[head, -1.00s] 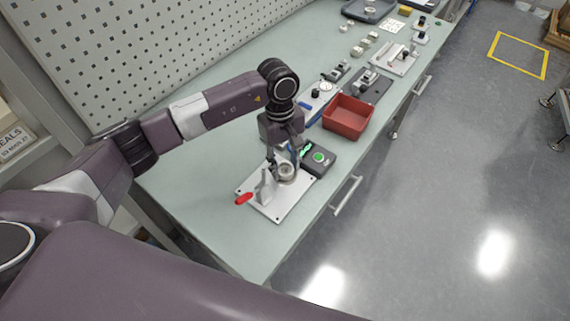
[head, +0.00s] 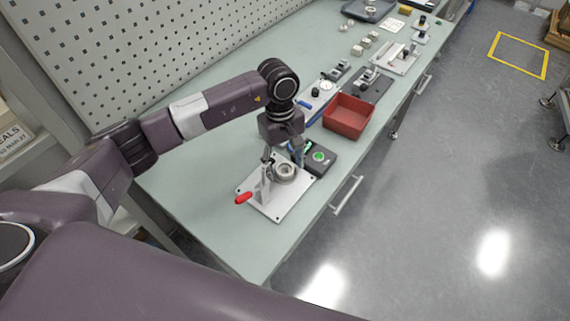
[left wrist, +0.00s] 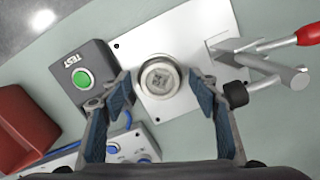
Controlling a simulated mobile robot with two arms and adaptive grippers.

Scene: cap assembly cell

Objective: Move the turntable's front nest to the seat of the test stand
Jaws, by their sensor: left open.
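The test stand (head: 283,206) is a light plate near the front of the bench, with an upright toggle clamp and red handle (head: 244,198). Its round metal seat (head: 286,171) is on the plate. In the left wrist view a round grey part with a cross-shaped top (left wrist: 161,77) sits inside the seat's ring. My left gripper (head: 284,158) is open above the seat, its blue-padded fingers apart on either side of the part and not touching it. I cannot make out the turntable or its front nest. My right gripper is not in view.
A dark TEST box with a green button (head: 319,157) stands right beside the plate. A red bin (head: 347,117) and several fixtures (head: 370,85) line the bench behind it. The clamp arm (left wrist: 262,66) stands close to one finger. The bench front-left is clear.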

